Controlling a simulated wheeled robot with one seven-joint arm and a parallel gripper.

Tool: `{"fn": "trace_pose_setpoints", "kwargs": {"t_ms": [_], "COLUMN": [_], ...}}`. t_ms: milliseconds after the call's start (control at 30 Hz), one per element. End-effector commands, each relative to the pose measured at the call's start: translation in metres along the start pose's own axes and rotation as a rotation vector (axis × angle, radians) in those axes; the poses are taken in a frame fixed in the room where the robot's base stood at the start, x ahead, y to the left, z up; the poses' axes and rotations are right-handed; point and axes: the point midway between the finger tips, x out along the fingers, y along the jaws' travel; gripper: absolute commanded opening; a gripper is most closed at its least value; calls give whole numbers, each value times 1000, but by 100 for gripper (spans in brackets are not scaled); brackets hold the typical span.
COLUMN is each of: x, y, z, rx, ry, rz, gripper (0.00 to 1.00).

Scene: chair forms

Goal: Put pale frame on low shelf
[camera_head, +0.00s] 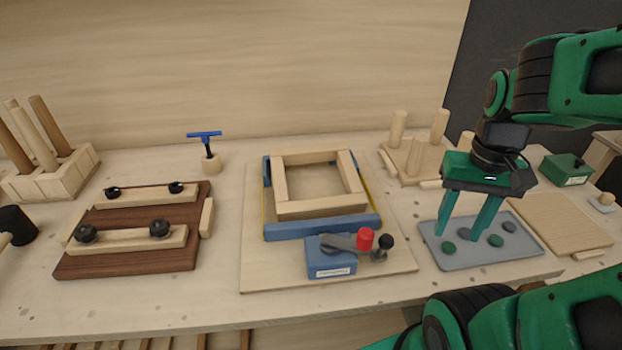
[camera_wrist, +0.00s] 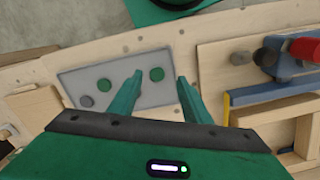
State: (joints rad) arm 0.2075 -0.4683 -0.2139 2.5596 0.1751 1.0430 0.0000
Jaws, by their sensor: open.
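The pale frame (camera_head: 322,208) is a square of light wooden bars. It lies flat on a board at the middle of the bench, inside a blue fixture (camera_head: 325,226) with a clamp in front. In the wrist view, part of the frame (camera_wrist: 268,112) shows at the lower right beside the fixture's blue bar. My gripper (camera_head: 457,235) is open and empty. It points down over a grey tray, to the right of the frame and apart from it. I cannot pick out the low shelf for certain.
The grey tray (camera_head: 478,260) holds several round green and grey pieces. The clamp (camera_head: 330,258) has a red knob. A dark board (camera_head: 128,255) with clamped bars and a peg block (camera_head: 50,178) stand left. Another peg block (camera_head: 415,165) stands behind. Slats (camera_head: 180,343) show below the bench edge.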

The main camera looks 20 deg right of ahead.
Motion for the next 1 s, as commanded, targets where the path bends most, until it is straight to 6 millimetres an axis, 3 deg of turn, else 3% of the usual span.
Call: {"fn": "trace_pose_setpoints", "kwargs": {"t_ms": [67, 133, 267, 400, 600, 700, 800, 1000], "x": [-8, -14, -32, -57, -82, -89, -93, -82], "y": [1, -10, -51, -120, -215, -248, -270, -290], "z": [3, -12, -60, -120, -175, -188, -194, -196], "rx": [-38, -130, -447, -923, -1536, -1751, -1888, -1976], "ry": [19, 32, 81, 172, 319, 380, 425, 451], "rz": [-14, -28, -75, -137, -205, -226, -239, -250], "gripper": [45, 45, 45, 45, 45, 45, 45, 45]}}
